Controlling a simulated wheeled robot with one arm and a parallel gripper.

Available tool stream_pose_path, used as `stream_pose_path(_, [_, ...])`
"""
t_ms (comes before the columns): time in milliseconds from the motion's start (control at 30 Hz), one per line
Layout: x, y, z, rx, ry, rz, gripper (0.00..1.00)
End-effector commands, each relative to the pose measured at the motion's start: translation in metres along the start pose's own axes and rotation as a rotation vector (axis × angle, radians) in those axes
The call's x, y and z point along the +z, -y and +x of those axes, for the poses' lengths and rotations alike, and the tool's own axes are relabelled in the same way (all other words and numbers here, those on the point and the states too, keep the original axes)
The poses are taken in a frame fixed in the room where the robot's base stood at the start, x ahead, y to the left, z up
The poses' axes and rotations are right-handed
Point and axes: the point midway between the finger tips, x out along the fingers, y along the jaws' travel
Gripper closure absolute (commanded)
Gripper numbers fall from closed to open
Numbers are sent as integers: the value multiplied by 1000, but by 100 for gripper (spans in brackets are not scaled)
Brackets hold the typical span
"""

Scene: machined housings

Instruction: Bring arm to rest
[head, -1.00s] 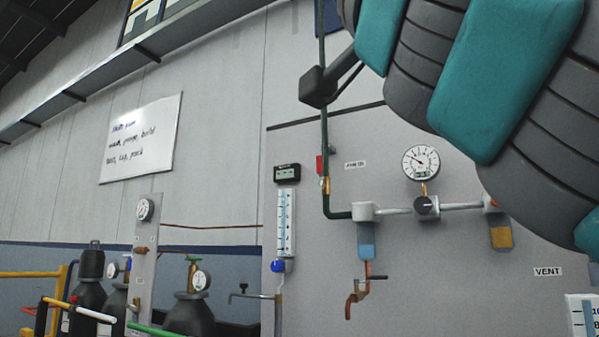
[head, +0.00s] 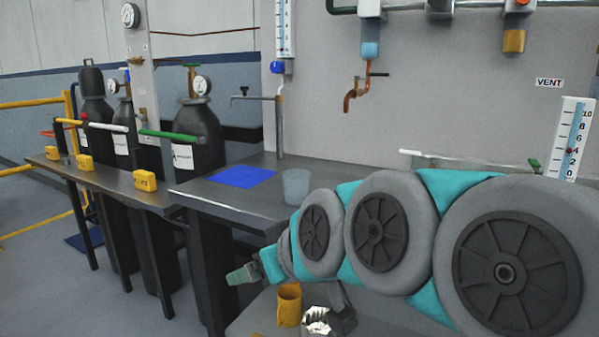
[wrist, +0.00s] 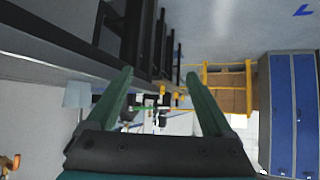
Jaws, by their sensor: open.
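My arm lies across the lower right of the head view, low in front of the bench. My gripper (head: 243,275) is at its left end, small in that view, out beyond the bench's front edge. In the wrist view my gripper (wrist: 160,75) shows two green fingers spread wide apart. Nothing is held between them.
A dark bench (head: 220,197) carries a blue mat (head: 242,177) and a clear cup (head: 296,187). An orange mug (head: 289,305) and a metal housing (head: 330,318) are below my arm. Gas cylinders (head: 199,130) stand at left. Blue lockers (wrist: 281,110) show in the wrist view.

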Motion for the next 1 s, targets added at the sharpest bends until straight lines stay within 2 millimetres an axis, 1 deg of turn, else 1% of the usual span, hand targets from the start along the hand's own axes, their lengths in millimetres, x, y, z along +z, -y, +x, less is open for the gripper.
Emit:
stream_pose_path(33, [32,-13,7,23,85,42,15])
stream_pose_path(67, [51,-20,9,37,135,68,15])
stream_pose_path(100, [78,-27,11,53,207,105,15])
stream_pose_path(133, [98,-33,12,65,258,133,15])
stream_pose_path(167, [119,-38,11,78,313,163,15])
stream_pose_path(200, [146,-44,9,95,385,206,15])
stream_pose_path(233, [166,-48,7,109,436,238,15])
stream_pose_path(267, [186,-51,3,122,491,272,15])
stream_pose_path(300, [212,-54,-3,140,560,317,15])
stream_pose_path(400, [271,-56,-22,180,726,429,15])
stream_pose_path(500, [316,-53,-43,213,859,524,15])
stream_pose_path(600, [344,-47,-60,232,954,591,15])
stream_pose_path(700, [357,-44,-69,245,999,623,15])
stream_pose_path(800, [361,-44,-71,248,1013,634,15])
stream_pose_path(1000, [360,-44,-71,247,1011,632,15])
